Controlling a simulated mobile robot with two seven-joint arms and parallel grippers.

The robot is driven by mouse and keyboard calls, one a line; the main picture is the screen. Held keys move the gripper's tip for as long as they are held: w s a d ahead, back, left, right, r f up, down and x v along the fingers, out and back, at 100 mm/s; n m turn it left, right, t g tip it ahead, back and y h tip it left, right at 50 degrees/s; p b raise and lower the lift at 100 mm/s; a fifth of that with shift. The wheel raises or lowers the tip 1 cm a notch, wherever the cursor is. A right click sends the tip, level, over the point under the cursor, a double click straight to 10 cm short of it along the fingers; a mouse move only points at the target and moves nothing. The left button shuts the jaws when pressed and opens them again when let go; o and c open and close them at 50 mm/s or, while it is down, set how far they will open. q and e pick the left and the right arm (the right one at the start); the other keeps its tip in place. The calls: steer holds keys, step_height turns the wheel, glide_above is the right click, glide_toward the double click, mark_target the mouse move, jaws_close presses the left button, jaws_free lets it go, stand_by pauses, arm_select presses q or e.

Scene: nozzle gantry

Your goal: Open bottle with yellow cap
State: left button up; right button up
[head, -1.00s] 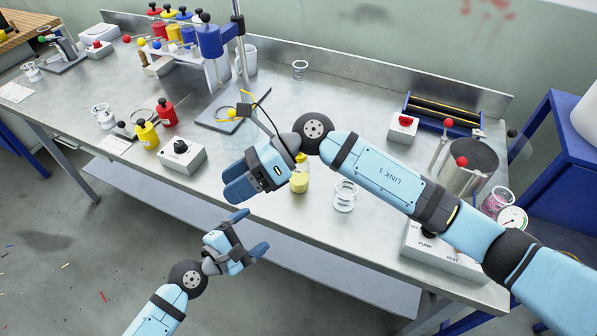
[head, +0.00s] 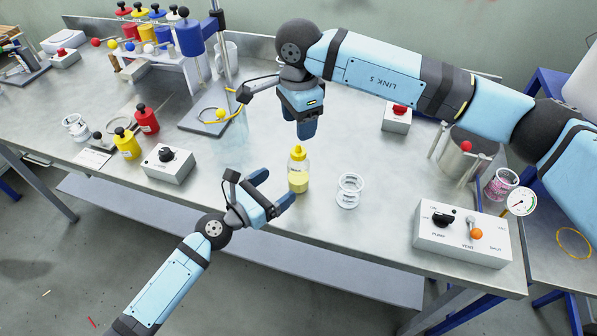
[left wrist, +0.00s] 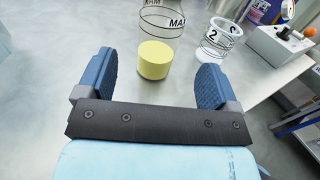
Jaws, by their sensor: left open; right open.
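The bottle with the yellow cap (head: 298,170) stands upright on the bench, clear-walled with yellow contents low inside. My left gripper (head: 280,189) is open, just to the left and front of the bottle, fingers pointing toward it. In the left wrist view the bottle's yellow contents (left wrist: 155,61) and label ring show ahead, between the two spread fingers; its cap is out of that view. My right gripper (head: 307,131) is open, pointing down, above and behind the yellow cap in the head view; nothing shows in it. The cap is on the bottle.
A glass beaker (head: 349,191) stands close to the right of the bottle and shows in the left wrist view (left wrist: 218,40). A pump control box (head: 462,235) is at the front right. A black-knob box (head: 168,164) and a stand with a yellow hook (head: 218,115) are left.

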mark_target(290, 175)
arm_select(q)
steer(key=x, duration=0.7)
steer(key=shift+w+d+f, duration=0.1)
steer(key=shift+w+d, duration=0.1)
